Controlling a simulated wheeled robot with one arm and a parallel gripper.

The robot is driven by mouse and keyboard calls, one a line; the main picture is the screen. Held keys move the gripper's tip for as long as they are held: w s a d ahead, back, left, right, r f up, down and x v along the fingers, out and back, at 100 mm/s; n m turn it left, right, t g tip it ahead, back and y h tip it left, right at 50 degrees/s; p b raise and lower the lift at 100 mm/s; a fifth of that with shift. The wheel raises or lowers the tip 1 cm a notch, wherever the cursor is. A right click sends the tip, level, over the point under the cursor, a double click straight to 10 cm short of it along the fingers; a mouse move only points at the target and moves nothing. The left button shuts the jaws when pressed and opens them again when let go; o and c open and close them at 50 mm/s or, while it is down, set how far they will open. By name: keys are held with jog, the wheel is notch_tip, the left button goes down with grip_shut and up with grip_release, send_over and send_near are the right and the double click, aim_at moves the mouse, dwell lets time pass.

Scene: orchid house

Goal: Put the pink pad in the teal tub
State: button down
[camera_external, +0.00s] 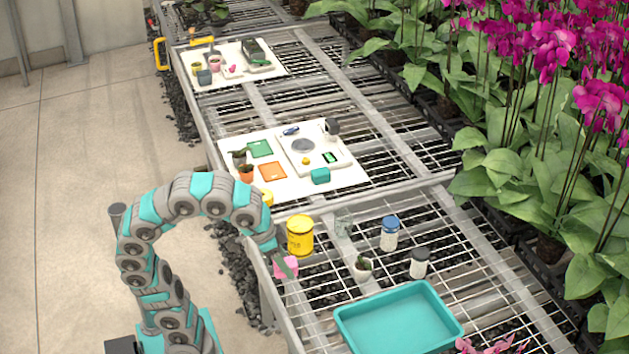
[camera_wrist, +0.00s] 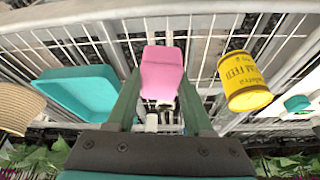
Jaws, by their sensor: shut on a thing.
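The pink pad (camera_wrist: 161,74) is held between the two fingers of my gripper (camera_wrist: 160,95) in the wrist view. In the external view the pink pad (camera_external: 286,267) shows at my gripper (camera_external: 288,266), near the left edge of the wire bench. My gripper is shut on it. The teal tub (camera_external: 398,318) is a wide, shallow, open tray on the bench, to the right of and nearer the camera than my gripper. Its visible inside looks empty. In the wrist view the teal tub (camera_wrist: 80,92) lies left of the pad, apart from it.
A yellow tin (camera_external: 300,237) stands just behind my gripper. A small potted plant (camera_external: 362,268), a blue-lidded jar (camera_external: 389,233), a dark-lidded jar (camera_external: 419,263) and a clear glass (camera_external: 343,222) stand behind the tub. Orchids (camera_external: 580,130) line the right side.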

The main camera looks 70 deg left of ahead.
jog(key=w+d+r+p, duration=0.35)
jog(key=w+d, duration=0.65)
jog(key=w, duration=0.4)
jog(key=n+p, duration=0.2)
jog(key=p, duration=0.1)
send_over(419, 326)
jog(key=s, duration=0.1)
notch_tip(419, 326, down, 5)
jog(key=shift+s+f+y+b, duration=0.15)
jog(key=shift+s+f+b, duration=0.1)
jog(key=shift+f, duration=0.4)
jog(key=shift+s+f+y+b, duration=0.1)
jog(key=shift+f+y+b, duration=0.1)
jog(key=shift+f, duration=1.2)
jog(key=shift+f, duration=0.1)
jog(key=shift+f, duration=1.65)
